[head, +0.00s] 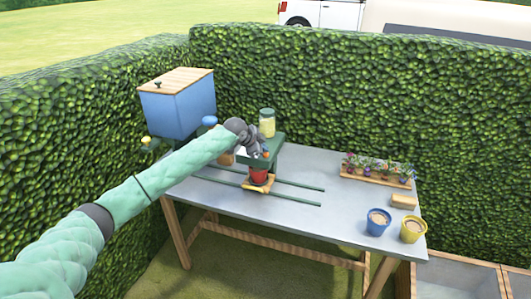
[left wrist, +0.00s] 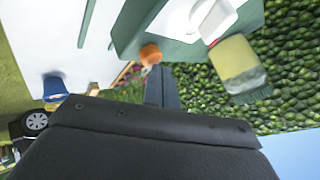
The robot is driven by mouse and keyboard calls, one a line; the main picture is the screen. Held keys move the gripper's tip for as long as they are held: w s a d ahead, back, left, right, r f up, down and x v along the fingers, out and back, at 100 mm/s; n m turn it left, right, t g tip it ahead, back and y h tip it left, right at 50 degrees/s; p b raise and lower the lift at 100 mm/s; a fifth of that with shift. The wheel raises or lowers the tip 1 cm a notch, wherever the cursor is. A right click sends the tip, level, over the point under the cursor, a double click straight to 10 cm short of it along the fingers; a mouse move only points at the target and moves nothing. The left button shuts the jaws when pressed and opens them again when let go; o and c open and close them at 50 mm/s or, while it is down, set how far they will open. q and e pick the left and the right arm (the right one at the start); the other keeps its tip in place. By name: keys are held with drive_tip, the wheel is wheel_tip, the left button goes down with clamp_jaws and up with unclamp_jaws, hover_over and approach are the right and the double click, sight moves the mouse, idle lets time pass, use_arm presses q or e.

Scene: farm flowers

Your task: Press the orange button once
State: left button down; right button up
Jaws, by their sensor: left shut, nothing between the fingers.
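The orange button (left wrist: 151,54) shows in the left wrist view as a small round knob on the side of a green machine (left wrist: 185,55). In the head view the machine (head: 275,147) stands over the table, and my left gripper (head: 262,152) is in front of it and hides part of it. In the left wrist view the dark fingers (left wrist: 161,88) are shut and empty, with their tips close to the button. I cannot tell whether they touch it. My right gripper is in neither view.
A red pot (head: 259,175) sits on a small wooden carrier on two green rails below the machine. A blue bin (head: 178,108) stands at the left. A flower tray (head: 376,176), a blue pot (head: 377,222) and a yellow pot (head: 412,230) stand on the right of the grey table (head: 330,205).

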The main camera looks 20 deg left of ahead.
use_arm(q)
drive_tip(key=shift+r+p, duration=0.3)
drive_tip(key=shift+r, duration=0.35)
drive_tip(key=shift+r+p, duration=1.65)
drive_tip(key=shift+r, duration=0.9)
